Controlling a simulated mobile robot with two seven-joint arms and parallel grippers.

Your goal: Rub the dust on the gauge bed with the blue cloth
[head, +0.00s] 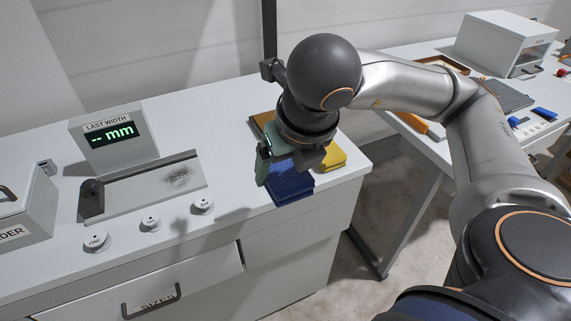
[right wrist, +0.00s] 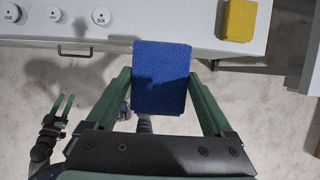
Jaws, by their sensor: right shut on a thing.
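The blue cloth (head: 291,186) is a folded pad near the right end of the white bench. My right gripper (head: 290,160) is shut on it; in the right wrist view the cloth (right wrist: 161,75) sits between the two green fingers. The gauge bed (head: 130,199) is a grey plate left of the cloth, in front of the width display. A dark patch of dust (head: 178,177) lies toward the bed's right end. My left gripper (right wrist: 65,105) shows only in the right wrist view, at lower left, with a gap between its fingers and nothing in it.
A yellow cloth (head: 334,156) lies just right of the blue one, near the bench's right end. The display (head: 107,137) stands behind the bed. Several round white buttons (head: 150,223) line the bench's front. A second table (head: 437,150) stands to the right across a gap.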

